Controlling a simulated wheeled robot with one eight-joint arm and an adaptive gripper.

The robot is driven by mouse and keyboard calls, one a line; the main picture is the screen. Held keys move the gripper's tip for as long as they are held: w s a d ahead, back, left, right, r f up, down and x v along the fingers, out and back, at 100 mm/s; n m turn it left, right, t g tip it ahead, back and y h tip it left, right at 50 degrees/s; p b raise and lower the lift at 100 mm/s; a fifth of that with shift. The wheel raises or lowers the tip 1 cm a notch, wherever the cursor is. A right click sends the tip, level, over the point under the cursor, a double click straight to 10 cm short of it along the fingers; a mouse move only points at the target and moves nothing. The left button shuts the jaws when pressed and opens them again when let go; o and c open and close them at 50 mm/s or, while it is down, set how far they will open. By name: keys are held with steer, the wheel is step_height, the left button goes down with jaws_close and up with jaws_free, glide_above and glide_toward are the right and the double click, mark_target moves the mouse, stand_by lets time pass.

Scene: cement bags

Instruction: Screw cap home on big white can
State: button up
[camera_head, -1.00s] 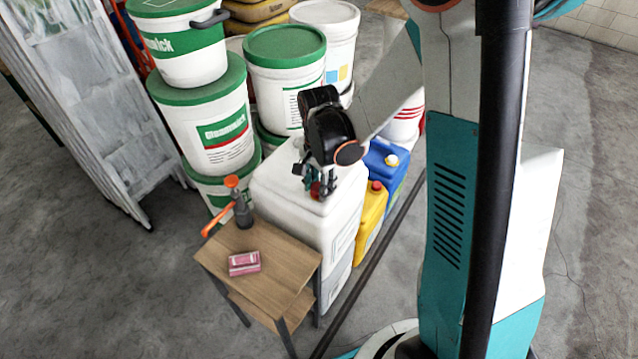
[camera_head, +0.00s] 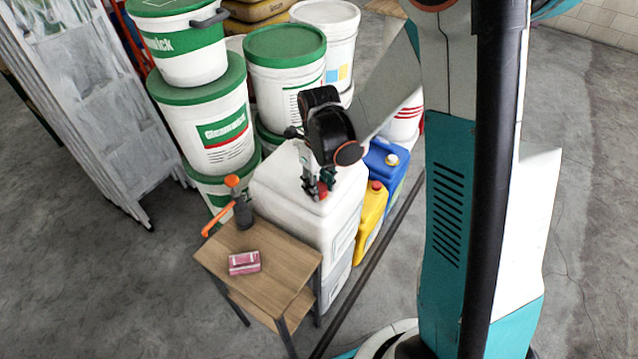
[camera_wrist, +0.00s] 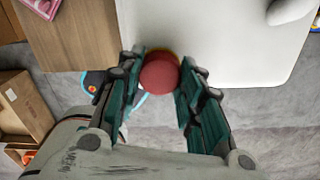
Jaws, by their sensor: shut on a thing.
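The big white can (camera_head: 285,190) stands upright beside the small wooden table, and its white top also fills the upper middle of the wrist view (camera_wrist: 225,35). A red cap (camera_wrist: 160,73) sits at the can's near edge, with a thin yellowish rim showing behind it. My gripper (camera_wrist: 161,78) points down and is shut on the red cap, one finger on each side. The cap shows small in the head view (camera_head: 321,190), between the fingertips. The can's neck and thread are hidden under the cap, so I cannot tell how tightly it sits.
A wooden table (camera_head: 262,277) holds a pink-red box (camera_head: 244,263) and a grey-and-orange spray bottle (camera_head: 242,212). Yellow (camera_head: 371,215) and blue (camera_head: 385,165) canisters stand right of the can. Green-lidded buckets (camera_head: 285,75) stand behind. Open floor lies at left.

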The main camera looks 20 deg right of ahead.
steer(key=shift+m, duration=0.7)
steer(key=o, duration=1.2)
steer(key=shift+o, duration=0.2)
steer(key=shift+c, duration=0.9)
